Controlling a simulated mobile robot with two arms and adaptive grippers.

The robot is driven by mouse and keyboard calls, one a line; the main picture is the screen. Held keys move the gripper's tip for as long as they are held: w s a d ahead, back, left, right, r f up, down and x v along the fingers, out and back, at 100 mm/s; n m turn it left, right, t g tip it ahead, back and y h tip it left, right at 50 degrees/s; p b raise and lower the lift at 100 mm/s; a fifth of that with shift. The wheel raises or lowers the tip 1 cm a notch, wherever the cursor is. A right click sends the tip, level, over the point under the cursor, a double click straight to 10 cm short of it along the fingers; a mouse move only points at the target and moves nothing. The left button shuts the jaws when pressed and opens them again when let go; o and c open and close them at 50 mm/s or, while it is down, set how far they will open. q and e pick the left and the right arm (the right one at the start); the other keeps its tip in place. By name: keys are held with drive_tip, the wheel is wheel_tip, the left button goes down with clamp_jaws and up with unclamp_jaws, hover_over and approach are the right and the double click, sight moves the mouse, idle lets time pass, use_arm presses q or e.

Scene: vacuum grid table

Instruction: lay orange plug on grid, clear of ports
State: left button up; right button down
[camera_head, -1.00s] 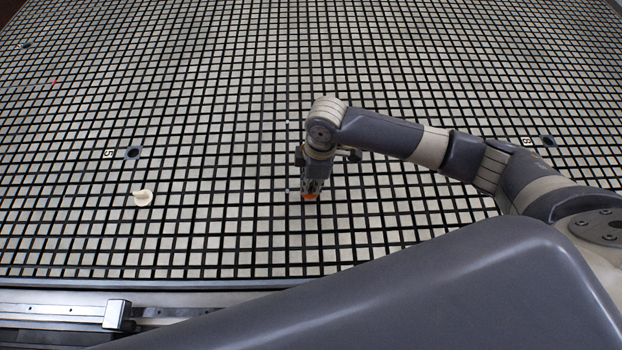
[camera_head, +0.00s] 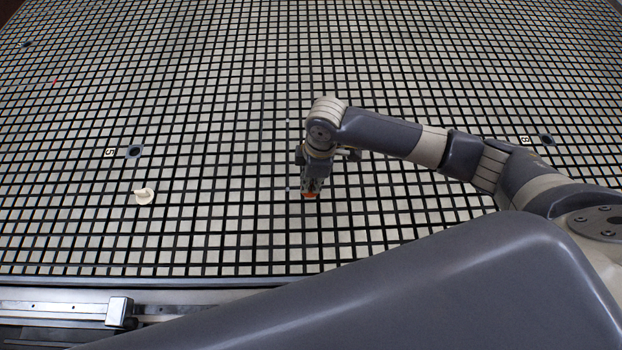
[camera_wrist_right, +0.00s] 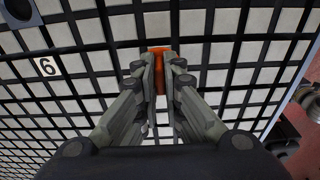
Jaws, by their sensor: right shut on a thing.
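The orange plug (camera_head: 310,195) is at the tips of my right gripper (camera_head: 312,188), over the front middle of the grid table (camera_head: 230,240). In the right wrist view the orange plug (camera_wrist_right: 160,62) shows between the fingertips of my right gripper (camera_wrist_right: 160,75), which is shut on it. The fingers hide part of the plug. I cannot tell whether it touches the grid. A port (camera_wrist_right: 18,10) by a "6" label (camera_wrist_right: 46,66) shows at the upper left of the wrist view, apart from the plug. My left gripper is not in view.
A white plug (camera_head: 144,196) lies on the grid at the left, near the port (camera_head: 133,152) labelled 5. Another port (camera_head: 547,140) labelled 8 is at the right. A metal rail (camera_head: 60,308) runs along the front edge. The grid around the gripper is clear.

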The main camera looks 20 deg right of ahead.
drive_tip(key=shift+f+b, duration=0.3)
drive_tip(key=shift+f, duration=0.45)
idle(0.3)
drive_tip(key=c, duration=1.7)
unclamp_jaws()
drive_tip(key=shift+o, duration=0.2)
drive_tip(key=shift+r, duration=0.1)
drive_tip(key=r, duration=0.3)
drive_tip(key=d+r, duration=0.1)
drive_tip(key=r, duration=0.6)
drive_tip(key=shift+s+d+r, duration=0.15)
drive_tip(key=shift+r, duration=0.75)
drive_tip(key=shift+s, duration=0.1)
